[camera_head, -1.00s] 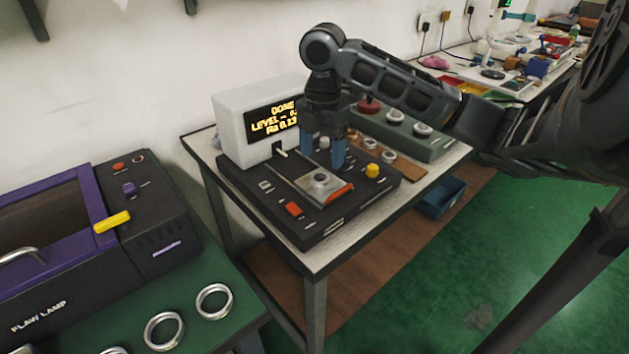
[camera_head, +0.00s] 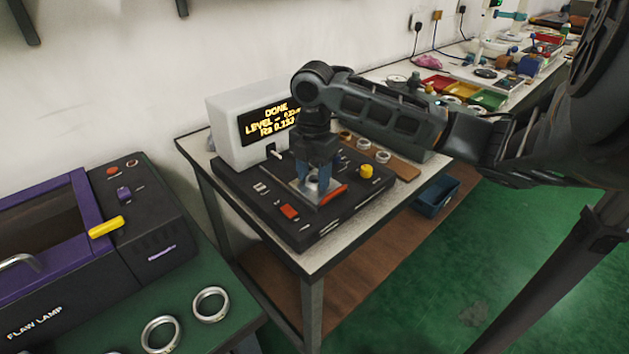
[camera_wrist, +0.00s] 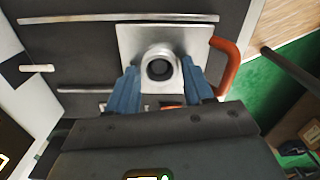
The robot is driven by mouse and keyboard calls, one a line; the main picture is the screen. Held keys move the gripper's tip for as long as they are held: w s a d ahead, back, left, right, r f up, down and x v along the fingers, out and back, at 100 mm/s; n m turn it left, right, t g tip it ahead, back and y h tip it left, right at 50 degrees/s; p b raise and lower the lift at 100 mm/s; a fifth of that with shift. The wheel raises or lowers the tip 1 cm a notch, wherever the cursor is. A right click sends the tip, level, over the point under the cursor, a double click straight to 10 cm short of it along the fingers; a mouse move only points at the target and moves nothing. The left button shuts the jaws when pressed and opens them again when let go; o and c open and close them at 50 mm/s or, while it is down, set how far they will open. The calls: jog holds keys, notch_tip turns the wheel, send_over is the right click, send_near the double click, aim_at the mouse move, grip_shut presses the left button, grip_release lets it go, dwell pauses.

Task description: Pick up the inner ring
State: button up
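The small metal inner ring (camera_wrist: 160,67) sits on a square silver plate (camera_wrist: 127,40) of the black tester, seen in the wrist view. In the head view the ring (camera_head: 312,187) shows only partly between my fingers. My gripper (camera_head: 313,178) points down over the plate, with its blue fingers on either side of the ring. In the wrist view the fingers stand apart, with a small gap between each and the ring, so my gripper is open.
A red-orange handle (camera_wrist: 229,65) curves close beside the plate. A yellow knob (camera_head: 366,171) stands to the right. Larger rings (camera_head: 210,304) lie on the green bench at front left.

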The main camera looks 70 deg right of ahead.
jog(key=c, duration=0.7)
jog(key=shift+r, duration=0.5)
jog(key=r, duration=0.3)
jog(key=shift+s+d+r+b, duration=0.1)
jog(key=shift+s+r+b, duration=0.1)
jog(key=shift+s+b, duration=0.1)
jog(key=s+d+r+p, duration=0.2)
jog(key=s+r+p, duration=0.1)
jog(key=s+r, duration=0.7)
jog(key=shift+s+r, duration=0.4)
jog(key=shift+r, duration=0.4)
